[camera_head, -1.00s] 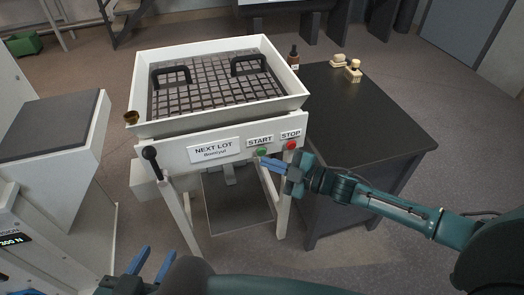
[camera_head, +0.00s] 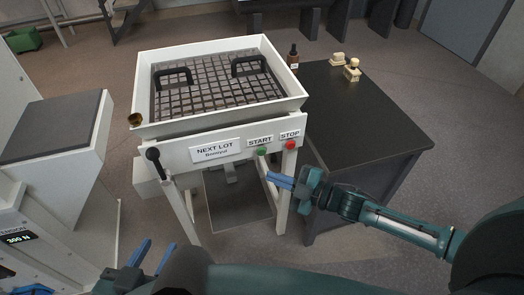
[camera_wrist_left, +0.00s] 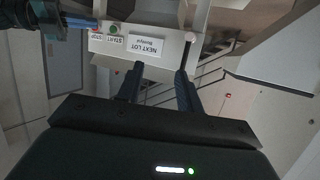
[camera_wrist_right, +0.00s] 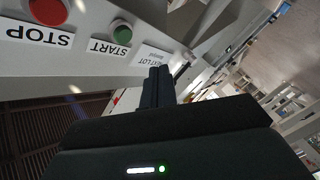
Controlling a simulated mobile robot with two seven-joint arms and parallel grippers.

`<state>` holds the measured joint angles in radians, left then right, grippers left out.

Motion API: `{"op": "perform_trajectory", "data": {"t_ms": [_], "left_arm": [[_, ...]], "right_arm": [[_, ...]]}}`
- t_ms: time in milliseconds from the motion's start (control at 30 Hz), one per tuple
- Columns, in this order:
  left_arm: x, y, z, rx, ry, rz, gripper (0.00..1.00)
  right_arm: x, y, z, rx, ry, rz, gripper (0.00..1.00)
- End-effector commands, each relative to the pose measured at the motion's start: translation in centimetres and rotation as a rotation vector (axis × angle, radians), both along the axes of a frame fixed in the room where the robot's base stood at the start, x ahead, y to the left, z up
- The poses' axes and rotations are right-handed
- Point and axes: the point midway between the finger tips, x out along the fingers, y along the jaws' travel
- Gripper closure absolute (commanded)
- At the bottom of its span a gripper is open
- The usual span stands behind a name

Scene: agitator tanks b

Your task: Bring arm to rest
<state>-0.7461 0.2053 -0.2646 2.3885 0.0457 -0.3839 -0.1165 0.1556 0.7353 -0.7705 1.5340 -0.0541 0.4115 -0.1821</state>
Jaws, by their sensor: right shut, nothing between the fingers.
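My right gripper (camera_head: 284,181) is shut and empty in the head view. It is in front of the machine's front panel, a little below the green START button (camera_head: 261,152) and the red STOP button (camera_head: 290,145). In the right wrist view its closed fingers (camera_wrist_right: 158,86) point toward the panel, apart from the buttons. My left gripper (camera_head: 153,257) is low at the bottom of the head view. Its two fingers stand apart with nothing between them. They also show spread in the left wrist view (camera_wrist_left: 184,92).
The white machine (camera_head: 215,152) holds a dark grid tray (camera_head: 215,85) with two black handles. A black lever (camera_head: 154,158) is at its left front. A dark table (camera_head: 365,110) to the right carries a brown bottle (camera_head: 293,60) and small cream items. A scale display (camera_head: 18,239) stands left.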

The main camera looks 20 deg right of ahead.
Motion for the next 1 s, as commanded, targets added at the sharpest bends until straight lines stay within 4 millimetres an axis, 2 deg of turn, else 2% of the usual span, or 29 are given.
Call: {"op": "perform_trajectory", "data": {"t_ms": [567,667,833,900,1000], "left_arm": [[0.0,0.0,0.3,0.001,0.003,0.001,0.64],[0.1,0.1,1.3,0.002,0.02,0.007,0.64],[0.1,0.5,4.0,0.01,0.089,0.027,0.64],[0.1,0.7,5.0,0.013,0.125,0.039,0.64],[0.0,1.0,6.0,0.015,0.174,0.054,0.64]], "right_arm": [[-0.2,0.3,0.3,0.008,0.01,-0.006,1.0],[-1.1,1.6,1.8,0.052,0.059,-0.038,1.0],[-4.7,4.5,6.6,0.203,0.27,-0.2,1.0],[-6.4,5.0,8.7,0.272,0.385,-0.296,1.0],[-9.0,4.6,11.1,0.354,0.548,-0.441,1.0]]}}
